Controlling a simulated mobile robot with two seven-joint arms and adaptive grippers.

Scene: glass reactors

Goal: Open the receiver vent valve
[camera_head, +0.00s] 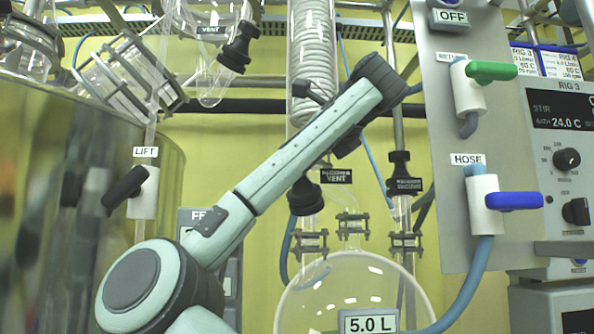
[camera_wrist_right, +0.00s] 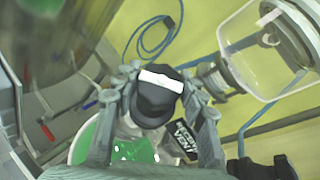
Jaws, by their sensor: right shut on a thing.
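The receiver vent valve has a black knob (camera_head: 305,195) above the round glass receiver flask (camera_head: 350,285), beside its black RECEIVER VENT label (camera_head: 336,176). In the right wrist view, my right gripper (camera_wrist_right: 163,85) is shut on a black knob (camera_wrist_right: 150,105) with a pale band, with a finger on each side. The vent label (camera_wrist_right: 185,140) is just beside it. In the head view, one of my pale green arms crosses in front of the column, and I cannot make out its fingers. My left gripper is not in view.
A panel at right carries a green-handled RETURN valve (camera_head: 490,71) and a blue-handled HOSE valve (camera_head: 513,201). Another black VENT knob (camera_head: 238,47) is at upper left, and a black LIFT handle (camera_head: 124,190) is at left. Glassware and clamps crowd the arm.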

